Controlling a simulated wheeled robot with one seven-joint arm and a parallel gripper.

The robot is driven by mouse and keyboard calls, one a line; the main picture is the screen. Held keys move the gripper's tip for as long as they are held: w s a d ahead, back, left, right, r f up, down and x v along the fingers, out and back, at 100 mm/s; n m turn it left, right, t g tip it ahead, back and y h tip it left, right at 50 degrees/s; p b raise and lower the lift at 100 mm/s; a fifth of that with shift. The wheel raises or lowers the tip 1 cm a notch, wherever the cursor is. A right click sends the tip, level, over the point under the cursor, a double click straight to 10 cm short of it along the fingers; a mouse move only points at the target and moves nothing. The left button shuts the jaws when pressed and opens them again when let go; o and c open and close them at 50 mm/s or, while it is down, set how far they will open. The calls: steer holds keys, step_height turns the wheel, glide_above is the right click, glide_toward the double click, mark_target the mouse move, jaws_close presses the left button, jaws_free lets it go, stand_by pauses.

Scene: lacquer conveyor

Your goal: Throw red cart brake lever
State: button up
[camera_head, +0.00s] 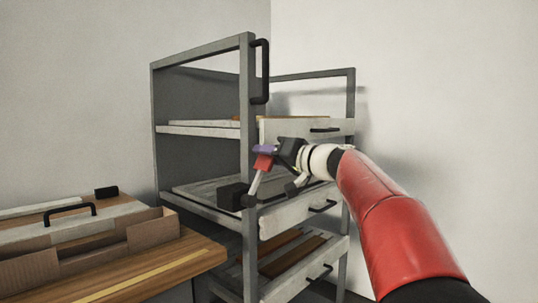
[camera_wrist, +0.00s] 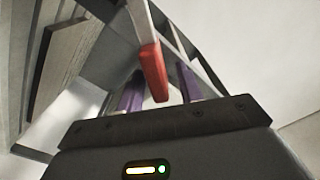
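The brake lever has a red grip (camera_head: 263,162) on a pale grey shaft that rises, tilted, from a black mount (camera_head: 234,195) on the grey shelf cart (camera_head: 247,110). My gripper (camera_head: 266,150) is at the top of the lever, its purple fingers close to the red grip. In the wrist view, the red grip (camera_wrist: 152,72) lies between the two purple fingers of my gripper (camera_wrist: 161,75), nearer the left one. The fingers are apart, with a gap visible on the right. Whether the left finger touches the grip cannot be told.
The cart's shelves hold flat boards (camera_head: 205,130); a black handle (camera_head: 260,72) is on its upright. A wooden table (camera_head: 180,262) at left carries a cardboard box (camera_head: 152,232) and a black-handled toolbox-like item (camera_head: 70,225). A white wall stands close behind the cart.

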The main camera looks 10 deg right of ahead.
steer(key=shift+c, duration=0.2)
jaws_close()
